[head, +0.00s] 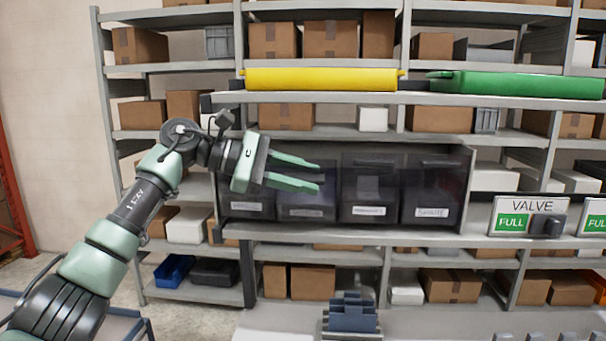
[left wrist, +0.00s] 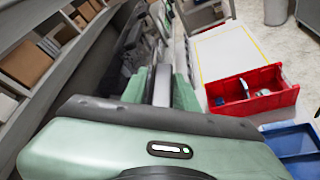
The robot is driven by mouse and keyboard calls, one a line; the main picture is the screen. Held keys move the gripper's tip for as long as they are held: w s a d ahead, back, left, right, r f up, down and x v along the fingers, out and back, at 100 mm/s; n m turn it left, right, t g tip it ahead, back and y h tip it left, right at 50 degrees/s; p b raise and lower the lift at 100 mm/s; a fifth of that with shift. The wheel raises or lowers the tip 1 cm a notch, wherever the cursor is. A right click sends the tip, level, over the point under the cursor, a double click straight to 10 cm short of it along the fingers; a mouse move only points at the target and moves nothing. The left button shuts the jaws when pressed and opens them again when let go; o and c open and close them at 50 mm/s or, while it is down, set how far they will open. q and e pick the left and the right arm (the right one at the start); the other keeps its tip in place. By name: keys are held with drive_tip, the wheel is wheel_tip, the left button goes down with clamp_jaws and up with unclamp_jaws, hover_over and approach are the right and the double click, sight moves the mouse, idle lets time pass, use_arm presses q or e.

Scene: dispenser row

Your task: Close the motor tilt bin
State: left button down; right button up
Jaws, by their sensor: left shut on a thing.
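A row of dark, see-through tilt bins with small white labels stands in a grey frame in the head view. They are the left bin (head: 247,203), the second bin (head: 306,206), the third bin (head: 368,188) and the right bin (head: 430,190). The labels are too small to read surely, so I cannot tell which is the motor bin. My left gripper (head: 320,176) reaches in from the left, its pale green fingers before the second bin. In the left wrist view it is shut on a narrow grey part (left wrist: 162,85), seemingly of a tilt bin. My right gripper is not in view.
A yellow bar (head: 320,79) and a green bar (head: 520,84) lie above the bins. A VALVE sign (head: 525,206) stands at the right. Shelves hold cardboard boxes. A red bin (left wrist: 252,92) and a blue bin (left wrist: 293,140) show in the left wrist view.

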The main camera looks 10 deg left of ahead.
use_arm(q)
drive_tip(key=shift+w+r, duration=0.1)
drive_tip(key=shift+r, duration=0.1)
drive_tip(key=c, duration=1.3)
unclamp_jaws()
drive_tip(key=shift+o, duration=0.2)
drive_tip(key=shift+w+f, duration=0.1)
drive_tip(key=shift+w, duration=0.05)
drive_tip(key=shift+a, duration=0.1)
drive_tip(key=shift+a, duration=0.25)
drive_tip(key=b+v, duration=0.2)
drive_tip(key=v, duration=0.4)
drive_tip(key=shift+a+b, duration=0.3)
drive_tip(key=shift+b, duration=0.05)
drive_tip(key=shift+s+a+r, duration=0.2)
drive_tip(key=shift+s+r, duration=0.05)
